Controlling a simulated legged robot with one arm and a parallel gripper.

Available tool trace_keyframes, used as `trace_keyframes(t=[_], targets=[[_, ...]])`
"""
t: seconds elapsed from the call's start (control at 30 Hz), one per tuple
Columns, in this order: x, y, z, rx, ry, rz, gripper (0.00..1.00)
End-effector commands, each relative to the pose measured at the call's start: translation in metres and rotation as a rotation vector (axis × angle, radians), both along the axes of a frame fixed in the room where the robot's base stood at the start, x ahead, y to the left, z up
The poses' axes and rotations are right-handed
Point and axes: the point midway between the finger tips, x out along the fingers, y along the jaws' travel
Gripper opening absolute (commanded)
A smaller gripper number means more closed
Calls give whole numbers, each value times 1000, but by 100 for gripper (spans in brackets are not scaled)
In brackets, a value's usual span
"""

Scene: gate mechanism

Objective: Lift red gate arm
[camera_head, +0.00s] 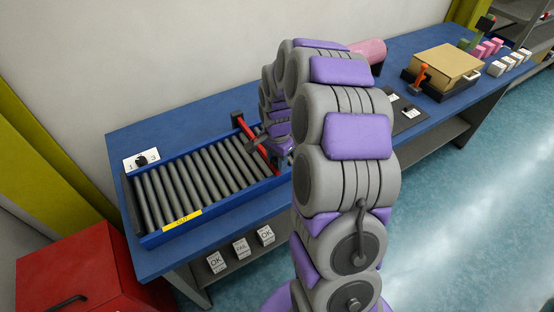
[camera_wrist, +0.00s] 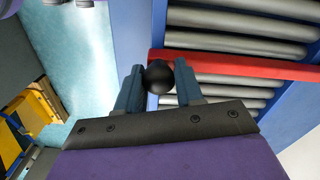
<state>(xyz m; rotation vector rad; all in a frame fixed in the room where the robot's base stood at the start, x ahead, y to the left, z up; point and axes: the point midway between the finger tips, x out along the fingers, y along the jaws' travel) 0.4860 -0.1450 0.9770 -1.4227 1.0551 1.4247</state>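The red gate arm (camera_head: 257,146) lies low across the roller conveyor, running from a dark post (camera_head: 238,119) at the back to the front rail. In the wrist view the red arm (camera_wrist: 240,67) crosses the upper right, over the rollers. A black ball knob (camera_wrist: 158,77) sits at its near end. My gripper (camera_wrist: 158,68) has its two blue fingers on either side of the knob. The fingers are apart, with the knob filling the gap; whether they press on it is unclear. In the head view my own arm hides most of the gripper and the knob.
The blue-framed conveyor (camera_head: 160,236) stands on a long blue table (camera_head: 125,140) against the wall. A cardboard box (camera_head: 445,68) and an orange-handled lever (camera_head: 420,76) are at the right. A red cabinet (camera_head: 75,270) stands front left. The floor at right is clear.

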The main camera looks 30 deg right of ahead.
Motion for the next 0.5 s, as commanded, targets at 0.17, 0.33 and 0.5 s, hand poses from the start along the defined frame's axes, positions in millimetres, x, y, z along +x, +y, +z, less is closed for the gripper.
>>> trace_keyframes(t=[0.17, 0.33, 0.5], targets=[[1, 0, 0, 0, -1, 0, 18], [1, 0, 0, 0, -2, 0, 1], [1, 0, 0, 0, -2, 0, 0]])
